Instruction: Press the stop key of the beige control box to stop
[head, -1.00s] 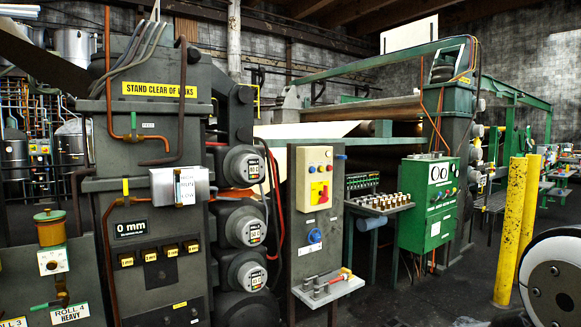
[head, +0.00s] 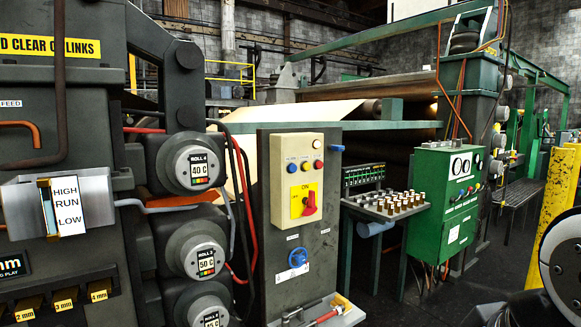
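The beige control box (head: 298,146) is fixed upright on a grey panel, slightly right of centre in the head view. A row of small round buttons sits on its upper face, with a red one (head: 318,164) at the right and a blue one (head: 292,168) at the left. Below them is a yellow plate (head: 298,191) marked ON with a red rotary switch (head: 309,204). No lettering by the small buttons is readable, so I cannot tell which is the stop key. The front of the box is unobstructed. My gripper is not in view.
A blue round knob (head: 297,258) sits lower on the grey panel. A shelf (head: 325,309) with red-handled tools juts out below it. Roll gauges (head: 199,168) and hoses stand left. A green cabinet (head: 436,205) and a yellow post (head: 551,215) stand right. Dark floor shows between them.

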